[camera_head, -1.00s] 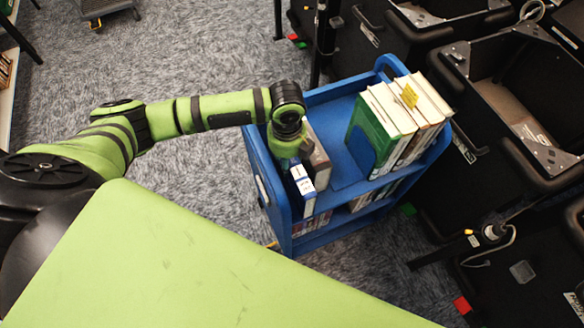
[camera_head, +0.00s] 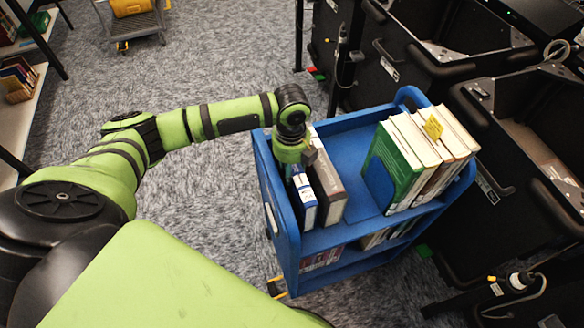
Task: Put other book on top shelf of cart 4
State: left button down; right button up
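A blue book cart (camera_head: 285,200) stands right of centre. On its top shelf, a blue book with white labels (camera_head: 303,198) stands upright at the left end, next to a grey-brown book (camera_head: 328,190). Several books with green and cream covers (camera_head: 415,155) stand at the right, one with a yellow tag. My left gripper (camera_head: 293,160) points down over the blue book at the left end. The wrist hides its fingers, so I cannot tell whether they hold the book. My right gripper is not in view.
The cart's lower shelf holds several books (camera_head: 322,258). Black bins (camera_head: 440,50) stand close along the cart's right side. Shelves with books (camera_head: 18,78) are at the far left, and a grey trolley (camera_head: 135,25) is at the top. Carpet (camera_head: 200,70) is clear left of the cart.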

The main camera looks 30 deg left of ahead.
pick_arm(q)
jog(key=shift+f, duration=0.65)
dwell(0.5)
jog(key=c, duration=0.6)
grip_release()
jog(key=shift+o, duration=0.2)
jog(key=shift+s, duration=0.1)
notch_tip(320, 180, up, 12)
jog(key=shift+r, duration=0.1)
